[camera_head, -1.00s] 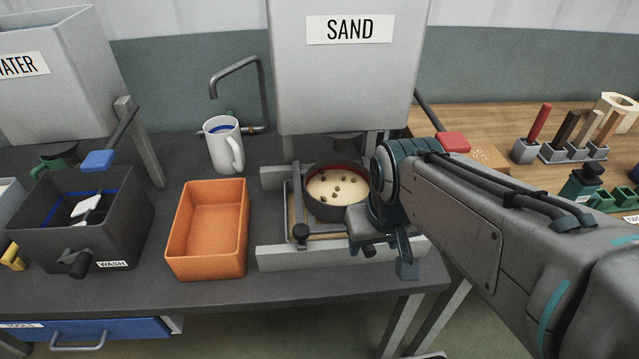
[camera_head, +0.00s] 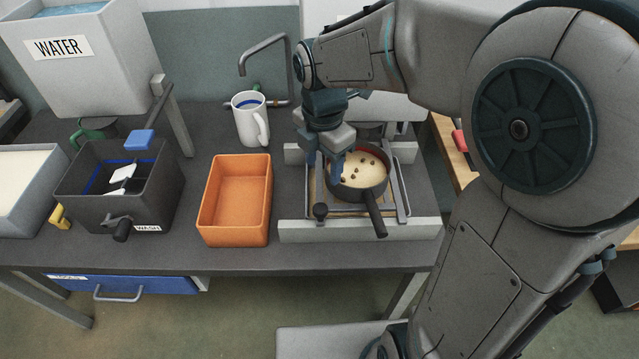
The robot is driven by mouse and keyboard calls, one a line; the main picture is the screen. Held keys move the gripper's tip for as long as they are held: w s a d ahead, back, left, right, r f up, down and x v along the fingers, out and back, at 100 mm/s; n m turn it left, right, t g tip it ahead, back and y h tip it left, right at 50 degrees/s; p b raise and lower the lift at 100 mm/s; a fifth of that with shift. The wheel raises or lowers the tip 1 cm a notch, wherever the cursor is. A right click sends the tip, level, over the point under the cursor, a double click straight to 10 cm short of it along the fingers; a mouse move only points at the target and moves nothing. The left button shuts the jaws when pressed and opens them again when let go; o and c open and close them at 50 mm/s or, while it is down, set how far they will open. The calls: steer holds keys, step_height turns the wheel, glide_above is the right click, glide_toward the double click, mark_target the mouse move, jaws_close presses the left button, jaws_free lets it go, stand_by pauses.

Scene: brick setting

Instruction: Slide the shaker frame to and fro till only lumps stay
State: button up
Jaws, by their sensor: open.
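The shaker frame (camera_head: 403,194) is a grey metal frame lying between two pale rails, with a dark knob (camera_head: 320,211) at its front left. A round dark sieve pan (camera_head: 345,191) sits in the frame, its handle (camera_head: 377,216) pointing to the front. Pale sand (camera_head: 365,176) with several small brown lumps on top fills the pan's visible part. My gripper (camera_head: 325,170) points down at the pan's left side, over the left part of the frame. Its teal fingers are apart with nothing seen between them. I cannot tell whether the fingertips touch the frame or pan.
The front rail (camera_head: 360,230) runs along the table edge. An orange tray (camera_head: 235,240), a white mug (camera_head: 248,122) and a black wash bin (camera_head: 110,215) stand to the left. The sand hopper behind is mostly hidden by my arm. My arm fills the right side.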

mark_target(320, 208)
steer(key=shift+n, duration=0.4)
steer(key=f, duration=1.3)
steer(key=shift+w+a+f, duration=0.1)
steer(key=shift+a+f, duration=0.15)
steer(key=shift+f, duration=0.15)
steer(key=c, duration=1.2)
jaws_close()
